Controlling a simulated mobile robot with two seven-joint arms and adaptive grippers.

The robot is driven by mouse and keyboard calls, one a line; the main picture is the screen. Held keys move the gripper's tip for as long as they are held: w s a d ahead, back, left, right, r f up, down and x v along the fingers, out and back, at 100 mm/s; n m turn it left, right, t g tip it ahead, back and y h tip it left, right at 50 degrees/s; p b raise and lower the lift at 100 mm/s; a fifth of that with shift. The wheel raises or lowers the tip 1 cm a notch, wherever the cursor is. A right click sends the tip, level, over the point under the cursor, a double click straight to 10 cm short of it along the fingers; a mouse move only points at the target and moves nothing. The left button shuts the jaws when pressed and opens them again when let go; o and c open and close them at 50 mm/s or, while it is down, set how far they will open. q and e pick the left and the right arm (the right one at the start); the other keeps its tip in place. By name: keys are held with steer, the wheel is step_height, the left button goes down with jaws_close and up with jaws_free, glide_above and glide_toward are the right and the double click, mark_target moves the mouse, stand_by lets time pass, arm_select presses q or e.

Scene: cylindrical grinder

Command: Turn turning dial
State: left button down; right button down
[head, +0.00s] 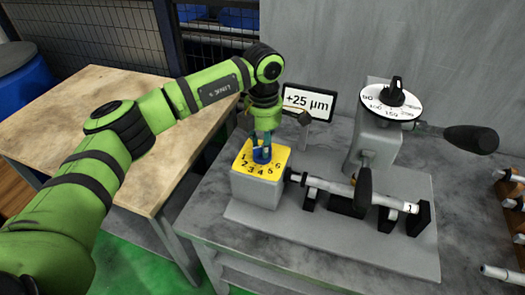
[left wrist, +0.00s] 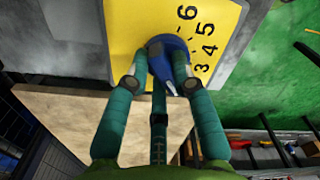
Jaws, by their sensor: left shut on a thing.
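The turning dial is a blue knob (head: 262,156) on a yellow plate (head: 277,160) with black numerals, on top of a grey block. My left gripper (head: 262,146) reaches down onto it from above. In the left wrist view the blue knob (left wrist: 167,48) sits between the two teal fingers of my left gripper (left wrist: 163,82), which are shut on it. The numerals 3, 4, 5 and 6 show beside it on the yellow plate (left wrist: 125,30). The knob's pale pointer tip shows between the fingers; I cannot tell which numeral it points to.
A display (head: 307,102) reads +25 µm behind the block. A white round dial (head: 378,106) with a black knob stands at the right. A horizontal shaft (head: 325,185) lies on the grey base. A wooden table (head: 95,95) is at the left.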

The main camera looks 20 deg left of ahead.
arm_select(q)
steer(key=shift+d+m+b, duration=0.1)
steer(key=shift+m+b, duration=1)
steer(key=shift+m, duration=0.8)
steer(key=shift+r, duration=0.1)
steer(key=c, duration=1)
jaws_free()
steer(key=shift+c, duration=0.2)
step_height(320, 180, up, 12)
